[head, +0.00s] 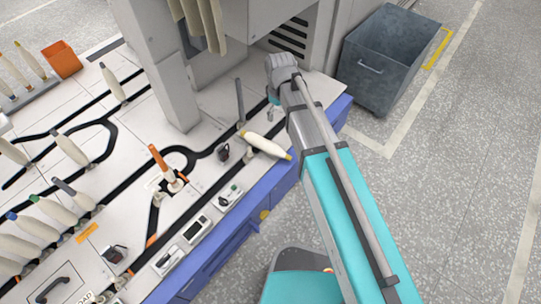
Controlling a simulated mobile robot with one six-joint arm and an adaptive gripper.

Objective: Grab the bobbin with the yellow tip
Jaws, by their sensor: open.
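A cream bobbin with a yellow tip (264,144) lies on its side near the right edge of the white machine top (215,168). Its yellow end points to the lower right, towards the blue edge and my arm. My gripper (272,114) is mostly hidden behind my wrist; only a small part shows, just above the bobbin in the picture. It is open and appears apart from the bobbin. The fingertips cannot be made out.
A dark upright post (240,102) stands just left of the bobbin. A black knob (223,153) and an orange-tipped spindle (160,160) are further left. Several other bobbins (40,222) stand at the left. A grey bin (385,62) stands on the floor behind.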

